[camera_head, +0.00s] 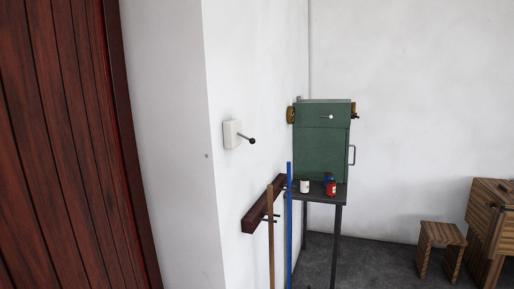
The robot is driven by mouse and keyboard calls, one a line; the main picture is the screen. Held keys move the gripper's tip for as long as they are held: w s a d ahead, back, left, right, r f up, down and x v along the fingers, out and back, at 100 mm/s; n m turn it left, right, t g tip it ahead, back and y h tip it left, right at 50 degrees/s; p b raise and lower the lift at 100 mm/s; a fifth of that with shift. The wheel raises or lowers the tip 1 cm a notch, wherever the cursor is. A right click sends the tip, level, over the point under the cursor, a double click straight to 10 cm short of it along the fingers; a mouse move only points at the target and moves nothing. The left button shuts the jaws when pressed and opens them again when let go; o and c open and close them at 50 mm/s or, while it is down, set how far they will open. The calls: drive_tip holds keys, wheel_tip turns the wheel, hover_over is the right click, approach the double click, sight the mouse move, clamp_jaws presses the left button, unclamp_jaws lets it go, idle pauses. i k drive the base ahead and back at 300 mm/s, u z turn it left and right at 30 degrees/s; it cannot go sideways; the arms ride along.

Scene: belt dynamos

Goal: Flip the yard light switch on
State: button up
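A light switch (232,134) is mounted on the white wall near the middle of the view. It is a pale box with a dark lever ending in a round black knob, which sticks out to the right and slightly down. Whether it is the yard light switch cannot be read from any label. My gripper does not show in the head camera view, and nothing covers the switch.
A red-brown plank door (60,150) stands close at left, beside a wall corner. Below the switch, a dark wooden rack (262,204) holds a brown pole (270,240) and a blue pole (289,230). A green cabinet (318,150) stands on a dark table (325,198) with small containers. A stool (440,236) is at right.

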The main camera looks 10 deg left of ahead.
sight(252, 140)
drive_tip(key=k, duration=1.65)
drive_tip(key=z, duration=0.95)
drive_tip(key=i, duration=3.65)
